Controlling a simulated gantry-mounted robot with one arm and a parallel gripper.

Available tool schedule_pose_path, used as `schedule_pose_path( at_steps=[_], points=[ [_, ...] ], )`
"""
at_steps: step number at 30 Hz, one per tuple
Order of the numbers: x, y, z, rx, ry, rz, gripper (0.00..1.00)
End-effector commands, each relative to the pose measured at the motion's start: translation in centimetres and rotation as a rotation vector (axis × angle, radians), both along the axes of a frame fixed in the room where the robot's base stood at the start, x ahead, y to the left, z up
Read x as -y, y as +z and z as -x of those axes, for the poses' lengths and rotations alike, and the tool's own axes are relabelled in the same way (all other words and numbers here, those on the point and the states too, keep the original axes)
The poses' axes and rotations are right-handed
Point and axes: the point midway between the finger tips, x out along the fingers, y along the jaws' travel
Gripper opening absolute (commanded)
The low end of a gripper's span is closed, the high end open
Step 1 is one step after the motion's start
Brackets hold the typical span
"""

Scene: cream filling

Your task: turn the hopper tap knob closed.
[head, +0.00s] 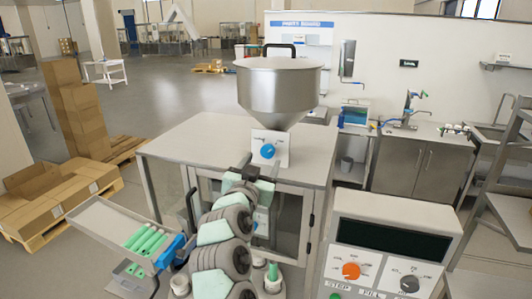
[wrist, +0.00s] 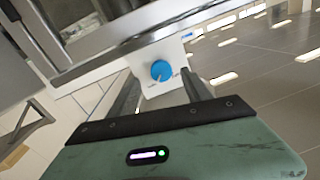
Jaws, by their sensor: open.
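The hopper tap knob (head: 267,151) is a round blue knob on a white plate (head: 283,158) below the steel hopper (head: 279,88). In the wrist view the blue knob (wrist: 161,71) shows beyond my fingers, roughly midway between them, with a pale pointer mark on its face. My gripper (wrist: 160,92) is open, a finger on each side of the white plate's lower part in the picture. I see no contact with the knob. In the head view my gripper (head: 255,176) is just below the knob, its fingers hard to make out.
The hopper stands on a grey cabinet (head: 190,135) with glass doors. A control panel (head: 390,245) with orange and grey knobs is at the right front. A tray (head: 115,225) with green tubes is at the left. Cardboard boxes (head: 60,195) stand further left.

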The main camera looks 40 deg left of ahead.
Motion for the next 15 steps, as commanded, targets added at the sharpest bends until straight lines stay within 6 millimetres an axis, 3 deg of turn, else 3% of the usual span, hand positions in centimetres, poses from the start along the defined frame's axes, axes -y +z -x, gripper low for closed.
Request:
schedule_pose_path(
  at_steps=[9,15],
  points=[
    [-1.8,0.2,-3.1,-0.002,0.000,-0.001,0.58],
    [-2.4,0.2,-4.0,0.002,0.002,-0.002,0.58]
  ],
)
